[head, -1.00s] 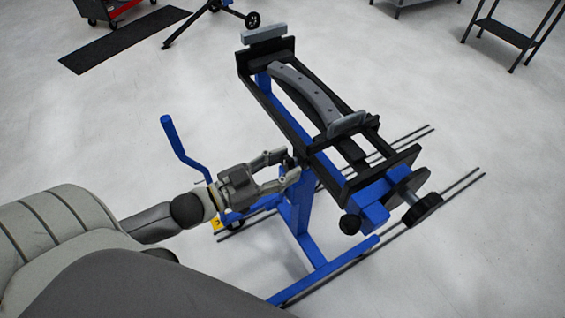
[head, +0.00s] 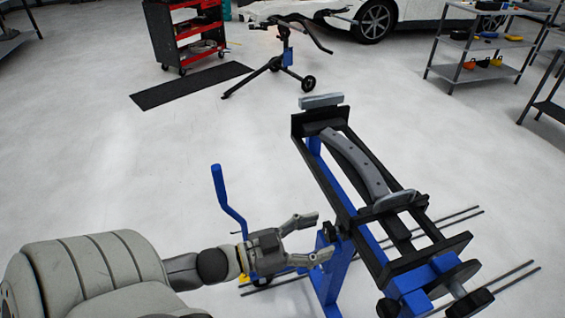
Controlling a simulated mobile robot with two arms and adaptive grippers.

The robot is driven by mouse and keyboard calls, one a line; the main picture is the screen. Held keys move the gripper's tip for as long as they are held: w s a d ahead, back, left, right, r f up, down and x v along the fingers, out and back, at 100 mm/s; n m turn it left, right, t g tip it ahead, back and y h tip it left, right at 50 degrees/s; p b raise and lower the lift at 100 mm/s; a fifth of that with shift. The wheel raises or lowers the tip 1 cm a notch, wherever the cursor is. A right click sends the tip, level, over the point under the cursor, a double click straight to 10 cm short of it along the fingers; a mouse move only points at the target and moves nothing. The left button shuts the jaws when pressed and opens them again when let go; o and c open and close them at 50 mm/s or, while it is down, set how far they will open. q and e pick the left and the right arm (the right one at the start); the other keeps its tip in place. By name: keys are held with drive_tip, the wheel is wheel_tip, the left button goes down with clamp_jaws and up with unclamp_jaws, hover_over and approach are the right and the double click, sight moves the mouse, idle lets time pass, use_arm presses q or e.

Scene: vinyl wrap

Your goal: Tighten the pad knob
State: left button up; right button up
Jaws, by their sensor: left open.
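A black-framed clamp stand (head: 408,262) on a blue post stands right of centre, carrying a grey curved part (head: 355,160) with holes. A small dark knob (head: 330,231) sits on the stand's left side, near the top of the blue post. My left gripper (head: 322,237) is open, its two fingers pointing right at this knob. The fingertips are close to the knob; I cannot tell whether they touch it. Which one is the pad knob is not marked. My right gripper is out of view.
A blue bent handle (head: 228,203) rises just behind my left wrist. A red tool cart (head: 190,35), a black mat (head: 190,86), another stand (head: 287,60), shelves (head: 485,55) and a white car are farther back. The floor at left is clear.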

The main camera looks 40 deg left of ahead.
use_arm(q)
drive_tip(key=v, duration=1)
idle(0.4)
drive_tip(key=s+a+f+n+g+y, duration=0.2)
drive_tip(key=a+f+y, duration=0.15)
drive_tip(key=f, duration=0.65)
drive_tip(key=s+a+f+n+g+y, duration=0.15)
drive_tip(key=a+f, duration=0.25)
drive_tip(key=f, duration=0.6)
drive_tip(key=s+a+f+n+g+y, duration=0.15)
drive_tip(key=a+f+y, duration=0.25)
drive_tip(key=f, duration=0.6)
drive_tip(key=s+d+f+g, duration=0.2)
drive_tip(key=s+f, duration=0.2)
drive_tip(key=f, duration=0.3)
drive_tip(key=s+d+f+g, duration=0.1)
drive_tip(key=s+f+g, duration=0.1)
drive_tip(key=s+f, duration=0.3)
drive_tip(key=s+d+f+g+p, duration=0.1)
drive_tip(key=s+d+f+g, duration=0.4)
drive_tip(key=s+d+f, duration=0.5)
drive_tip(key=d+f, duration=0.1)
drive_tip(key=d, duration=0.2)
drive_tip(key=shift+g, duration=0.3)
drive_tip(key=shift+f, duration=0.15)
